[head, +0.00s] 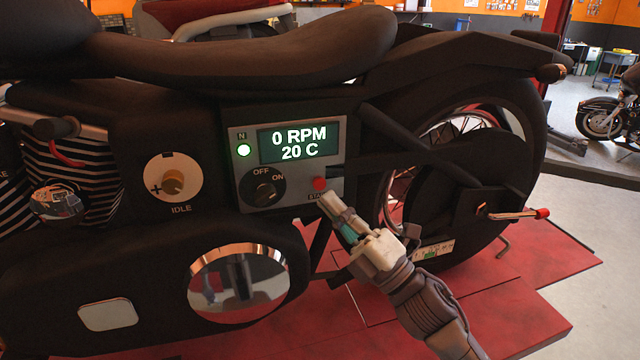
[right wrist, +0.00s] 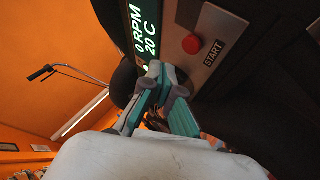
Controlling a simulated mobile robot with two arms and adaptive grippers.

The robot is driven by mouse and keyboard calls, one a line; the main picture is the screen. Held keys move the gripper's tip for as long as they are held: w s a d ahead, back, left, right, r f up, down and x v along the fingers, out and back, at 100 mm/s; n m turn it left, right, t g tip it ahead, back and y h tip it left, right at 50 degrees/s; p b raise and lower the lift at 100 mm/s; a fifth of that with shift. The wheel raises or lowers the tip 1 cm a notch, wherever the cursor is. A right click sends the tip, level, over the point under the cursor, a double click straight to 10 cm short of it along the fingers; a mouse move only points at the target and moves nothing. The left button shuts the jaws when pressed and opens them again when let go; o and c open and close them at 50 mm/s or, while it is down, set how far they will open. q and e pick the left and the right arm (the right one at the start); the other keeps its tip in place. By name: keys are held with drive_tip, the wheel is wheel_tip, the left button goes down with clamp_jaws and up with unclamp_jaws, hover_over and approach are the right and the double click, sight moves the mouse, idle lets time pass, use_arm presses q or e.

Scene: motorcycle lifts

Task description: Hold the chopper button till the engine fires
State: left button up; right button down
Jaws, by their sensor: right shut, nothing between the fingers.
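The chopper's grey control panel (head: 236,150) has a display (head: 299,143) reading 0 RPM and 20 C. A red START button (head: 319,183) sits at its lower right; it also shows in the right wrist view (right wrist: 192,44). My right gripper (head: 329,202) is shut and empty, its tips just below the button and over part of the START label. In the right wrist view, the fingertips (right wrist: 165,76) appear apart from the button. The OFF/ON knob (head: 264,191) is left of the button. A green lamp (head: 244,151) marked N is lit. My left gripper is not in view.
An IDLE knob (head: 173,182) is left of the panel. The rear wheel (head: 470,125) and a red-tipped lever (head: 518,214) are to the right. The seat (head: 240,55) overhangs the panel. The bike stands over a red lift platform (head: 530,270).

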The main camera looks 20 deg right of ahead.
drive_tip(key=shift+w, duration=1.15)
drive_tip(key=shift+w, duration=0.15)
idle(0.5)
drive_tip(key=shift+w, duration=0.3)
drive_tip(key=shift+w, duration=0.4)
idle(0.8)
drive_tip(key=shift+s, duration=0.9)
drive_tip(key=s, duration=0.5)
drive_tip(key=shift+d, duration=0.1)
